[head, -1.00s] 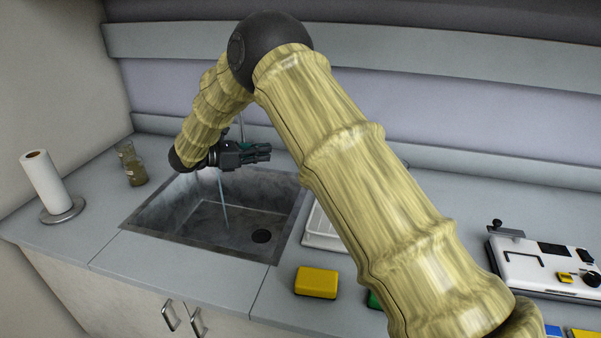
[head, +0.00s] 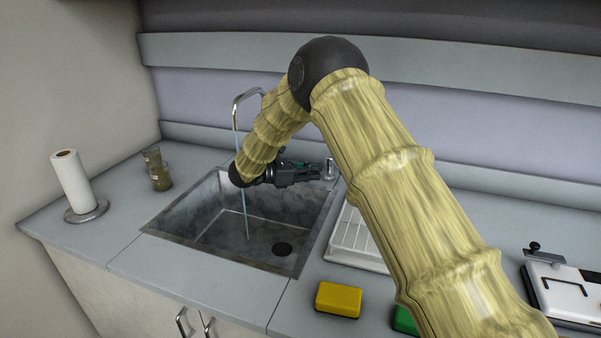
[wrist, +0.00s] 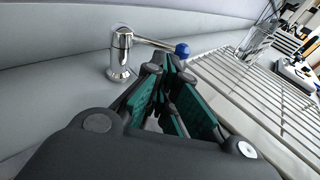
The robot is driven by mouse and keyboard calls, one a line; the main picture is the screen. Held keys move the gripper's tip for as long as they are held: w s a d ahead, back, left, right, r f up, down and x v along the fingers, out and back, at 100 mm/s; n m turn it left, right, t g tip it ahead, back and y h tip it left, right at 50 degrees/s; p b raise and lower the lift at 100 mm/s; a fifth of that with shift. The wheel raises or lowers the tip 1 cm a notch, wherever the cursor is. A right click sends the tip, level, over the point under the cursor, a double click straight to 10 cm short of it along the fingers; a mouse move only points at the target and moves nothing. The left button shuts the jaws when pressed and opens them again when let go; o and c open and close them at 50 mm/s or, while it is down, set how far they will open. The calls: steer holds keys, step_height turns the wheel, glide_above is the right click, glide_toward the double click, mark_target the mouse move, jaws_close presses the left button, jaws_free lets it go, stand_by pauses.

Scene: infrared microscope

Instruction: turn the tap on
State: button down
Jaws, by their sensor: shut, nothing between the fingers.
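The tap's curved chrome spout (head: 236,108) rises behind the sink, partly hidden by my arm. A thin stream of water (head: 244,210) falls from it into the sink. The tap's handle is a chrome post (wrist: 122,55) with a thin lever ending in a blue knob (wrist: 182,49). The post also shows in the head view (head: 329,168), close to my fingertips. My gripper (head: 318,172) is shut and empty over the back right of the sink. In the wrist view its fingertips (wrist: 168,62) are just below the lever and right of the post; contact cannot be told.
The grey sink (head: 160,233) lies below my arm. A white ribbed drying rack (head: 352,252) is right of it, with a yellow sponge (head: 339,299) in front. The wall is close behind the tap.

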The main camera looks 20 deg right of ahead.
steer(key=shift+x, duration=2.6)
steer(key=shift+f, duration=0.15)
